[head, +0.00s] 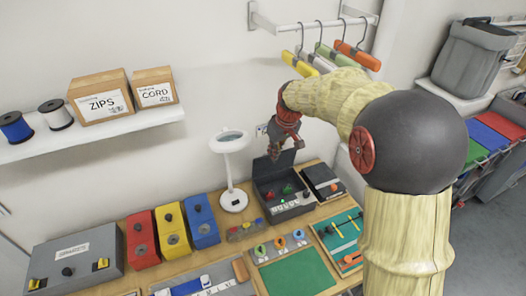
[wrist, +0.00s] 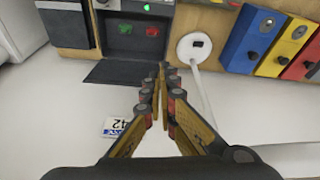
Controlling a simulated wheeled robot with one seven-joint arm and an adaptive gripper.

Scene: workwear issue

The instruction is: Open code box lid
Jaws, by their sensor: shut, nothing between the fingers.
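The code box, as I take it, is the dark box (head: 284,205) at the back of the bench, with red and green parts inside and small controls on its grey front. Its dark lid (head: 268,168) stands raised at the back, towards the wall. In the wrist view the box interior (wrist: 135,38) shows a green light and a red part, with the lid (wrist: 122,72) as a dark flap. My gripper (head: 277,153) is shut and empty, close to the raised lid. In the wrist view its fingertips (wrist: 161,68) overlap the lid's edge; I cannot tell whether they touch.
A white magnifier lamp (head: 232,170) stands left of the box. A closed dark case (head: 322,180) sits close on the right. Blue (head: 201,221), yellow (head: 172,231) and red (head: 141,236) boxes stand farther left. A white wall is behind, with hangers above.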

